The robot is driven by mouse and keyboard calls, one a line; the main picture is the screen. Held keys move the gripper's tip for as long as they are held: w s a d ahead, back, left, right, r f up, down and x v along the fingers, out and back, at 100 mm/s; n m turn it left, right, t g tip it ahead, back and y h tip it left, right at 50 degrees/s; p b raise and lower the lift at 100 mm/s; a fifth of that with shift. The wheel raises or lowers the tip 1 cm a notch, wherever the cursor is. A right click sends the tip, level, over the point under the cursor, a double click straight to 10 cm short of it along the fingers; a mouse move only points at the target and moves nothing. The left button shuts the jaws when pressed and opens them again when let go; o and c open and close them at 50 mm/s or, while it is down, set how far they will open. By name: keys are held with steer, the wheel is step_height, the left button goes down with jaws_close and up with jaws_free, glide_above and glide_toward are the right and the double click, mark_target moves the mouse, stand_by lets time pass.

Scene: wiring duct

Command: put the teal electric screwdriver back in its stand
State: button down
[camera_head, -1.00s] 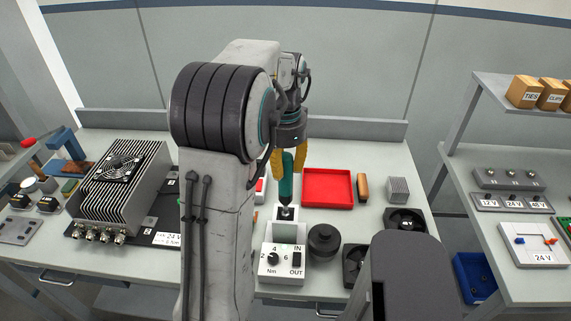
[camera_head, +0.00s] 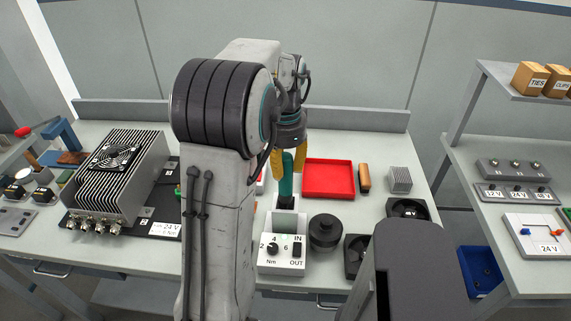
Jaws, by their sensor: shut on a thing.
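My gripper (camera_head: 287,162), with yellow fingers, is shut on the teal electric screwdriver (camera_head: 286,183) and holds it upright, tip down. The light grey stand (camera_head: 288,222) is directly below, behind the white control box (camera_head: 281,254) with a knob and an IN/OUT switch. The screwdriver's dark lower end is at the stand's top, at its far side in this view. I cannot tell how deep it sits in the stand, or whether it touches it. My arm covers the area to the left of the stand.
A red tray (camera_head: 328,178) lies behind and right of the stand. A black round knob-like part (camera_head: 324,232) stands close to the stand's right. Fans (camera_head: 407,208) and a small heatsink (camera_head: 400,179) are farther right. A large finned unit (camera_head: 122,172) is at left.

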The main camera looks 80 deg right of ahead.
mark_target(285, 179)
steer(key=shift+f+b, duration=1.65)
steer(key=shift+f, duration=0.6)
steer(key=c, duration=0.9)
jaws_free()
steer(key=shift+r, duration=0.1)
step_height(285, 179, up, 12)
steer(key=shift+a+f, duration=0.1)
